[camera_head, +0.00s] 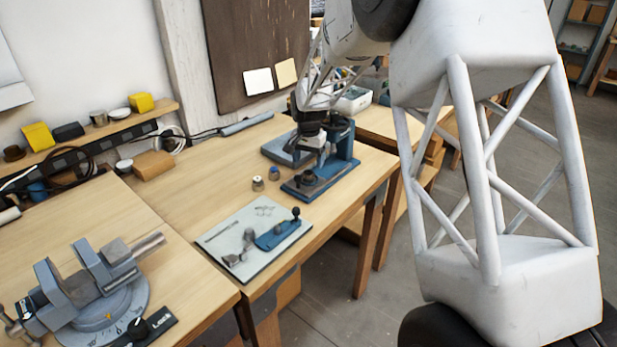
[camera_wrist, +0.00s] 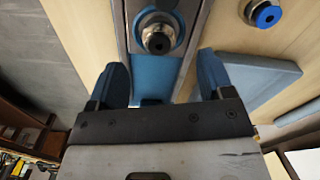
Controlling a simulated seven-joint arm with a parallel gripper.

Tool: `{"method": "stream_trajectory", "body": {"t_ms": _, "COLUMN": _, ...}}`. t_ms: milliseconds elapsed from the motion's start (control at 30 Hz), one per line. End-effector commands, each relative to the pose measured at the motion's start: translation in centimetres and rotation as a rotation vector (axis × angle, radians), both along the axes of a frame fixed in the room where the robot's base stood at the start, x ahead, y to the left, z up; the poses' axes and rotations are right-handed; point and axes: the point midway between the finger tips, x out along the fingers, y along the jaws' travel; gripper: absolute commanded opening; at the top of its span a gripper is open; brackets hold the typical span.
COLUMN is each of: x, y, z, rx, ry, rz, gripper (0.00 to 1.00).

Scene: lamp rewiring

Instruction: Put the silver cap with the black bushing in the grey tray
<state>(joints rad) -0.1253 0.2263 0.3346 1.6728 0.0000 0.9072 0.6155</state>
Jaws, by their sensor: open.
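In the wrist view a silver ring-shaped piece with a black centre (camera_wrist: 158,40) sits on a blue base, just beyond my fingertips and roughly between them. It looks like the silver cap with the black bushing, but I cannot be sure. My gripper (camera_wrist: 162,76) is open, with nothing between its blue fingers. In the head view my gripper (camera_head: 315,143) hangs over the blue stand (camera_head: 342,160). A silver cap with a blue centre (camera_wrist: 265,14) stands on the bench, apart. A blue-grey flat slab (camera_head: 285,150) lies beside the stand; I cannot tell whether it is the grey tray.
Two small caps stand on the bench, one nearer (camera_head: 258,184) and one farther (camera_head: 274,173). A pale board (camera_head: 225,243) with a blue tool is at the front. A grey vise (camera_head: 95,290) is at the lower left. The bench left of the caps is clear.

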Motion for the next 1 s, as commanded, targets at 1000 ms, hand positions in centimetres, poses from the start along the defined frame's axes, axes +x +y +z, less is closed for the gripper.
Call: {"method": "stream_trajectory", "body": {"t_ms": 1000, "x": -0.1, "y": 0.0, "z": -5.0, "rx": 0.0, "ry": 0.0, "rz": 0.0, "gripper": 0.74}}
